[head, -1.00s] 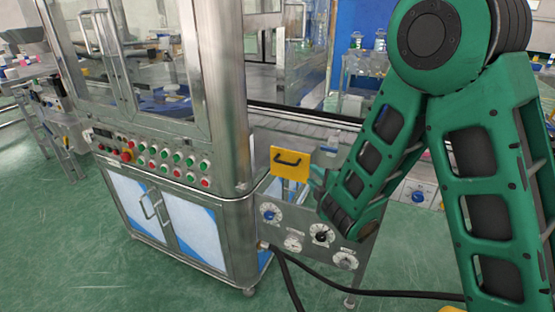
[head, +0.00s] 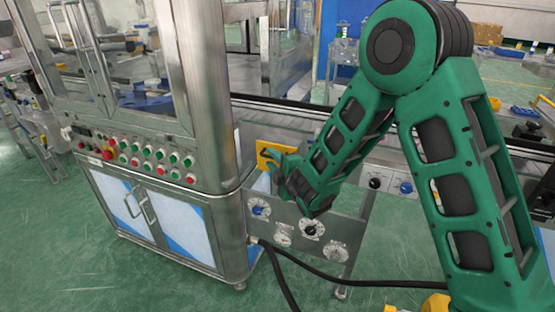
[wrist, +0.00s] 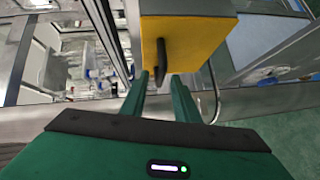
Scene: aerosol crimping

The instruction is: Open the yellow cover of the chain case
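The yellow cover (head: 265,146) of the chain case is a small box-like panel at the right side of the steel machine. It shows larger in the wrist view (wrist: 200,42), with a black handle (wrist: 161,60) on its front. My gripper (head: 272,160) is at the cover and hides part of it and its handle in the head view. In the wrist view, my gripper (wrist: 159,78) has its two green fingers apart, one to each side of the handle's lower end. Gaps show between fingers and handle. I cannot tell how deep the handle lies between them.
A grey panel with dials (head: 310,228) is below the cover. The steel machine with a button panel (head: 140,155) is to the left. A conveyor (head: 300,108) runs behind. Black cables (head: 330,279) run below the dials.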

